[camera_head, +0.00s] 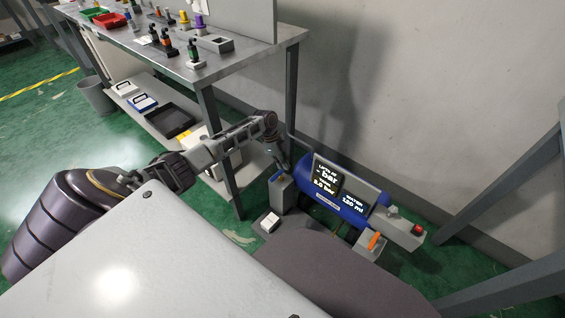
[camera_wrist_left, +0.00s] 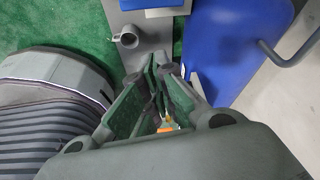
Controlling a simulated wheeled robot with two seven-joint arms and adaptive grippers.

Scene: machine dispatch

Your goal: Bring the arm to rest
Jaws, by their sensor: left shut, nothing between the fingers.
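My left arm comes in from the left in the head view and reaches toward the machine. My left gripper (camera_head: 279,160) is above and beside the left end of a blue machine with a tank (camera_head: 338,195). In the left wrist view the fingers of my left gripper (camera_wrist_left: 160,68) come together, shut and empty. Past them are a grey block with a round fitting (camera_wrist_left: 128,38) and the blue tank (camera_wrist_left: 217,45). A small orange part shows between the finger links. I cannot tell whether the fingertips touch anything. My right gripper is not in view.
A workbench (camera_head: 245,58) with trays and small parts stands at the back left, its leg close to my arm. A lower shelf holds boxes. The machine has an orange lever (camera_head: 375,241) and red knob (camera_head: 417,229). Green floor (camera_head: 45,125) is open at left.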

